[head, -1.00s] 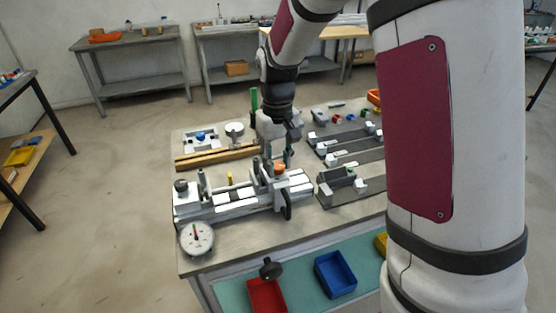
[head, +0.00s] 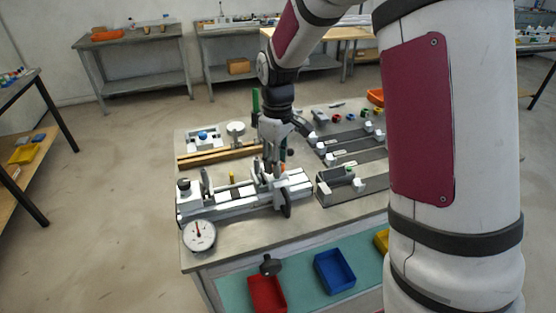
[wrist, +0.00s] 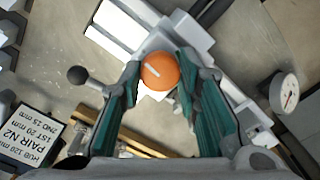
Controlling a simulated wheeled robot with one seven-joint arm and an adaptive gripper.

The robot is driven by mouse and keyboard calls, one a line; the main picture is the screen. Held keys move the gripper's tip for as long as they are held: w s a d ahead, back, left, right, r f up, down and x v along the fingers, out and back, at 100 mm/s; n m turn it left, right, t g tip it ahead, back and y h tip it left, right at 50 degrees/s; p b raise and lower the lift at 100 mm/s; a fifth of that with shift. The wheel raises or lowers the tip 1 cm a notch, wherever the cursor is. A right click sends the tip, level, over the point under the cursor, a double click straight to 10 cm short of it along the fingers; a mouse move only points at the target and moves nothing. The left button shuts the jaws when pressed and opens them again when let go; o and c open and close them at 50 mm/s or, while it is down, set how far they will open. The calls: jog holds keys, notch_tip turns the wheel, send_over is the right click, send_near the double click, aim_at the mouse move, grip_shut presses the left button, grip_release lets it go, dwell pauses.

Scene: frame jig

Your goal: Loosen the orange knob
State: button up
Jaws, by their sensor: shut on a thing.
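The orange knob (wrist: 160,70) is round with a pale mark across its top. It sits on a light block of the clamping jig (head: 240,192) on the table. My gripper (wrist: 158,78) has its two green-padded fingers on either side of the knob, shut on it, seen from above in the wrist view. In the head view my gripper (head: 270,163) points down at the right part of the jig. Only a sliver of the knob (head: 283,168) shows there, the rest hidden by the fingers.
A black ball-ended lever (wrist: 78,74) lies left of the knob. Dark rails (head: 345,185) fill the right side. Red (head: 267,293) and blue (head: 334,271) bins sit below.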

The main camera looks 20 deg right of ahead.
dwell(0.3)
jog(key=o, duration=1.1)
jog(key=shift+o, duration=0.2)
jog(key=shift+r, duration=0.15)
notch_tip(320, 180, up, 12)
jog(key=s+a+r+m+t, duration=0.1)
jog(key=s+r+m, duration=0.15)
jog(key=s, duration=0.35)
jog(key=s+r+m+t, duration=0.1)
jog(key=s+r, duration=0.3)
jog(key=s, duration=0.2)
jog(key=s+f+m+t, duration=0.2)
jog(key=s+m, duration=0.2)
jog(key=s, duration=1)
jog(key=shift+s+a+f+t, duration=0.25)
jog(key=shift+t, duration=0.05)
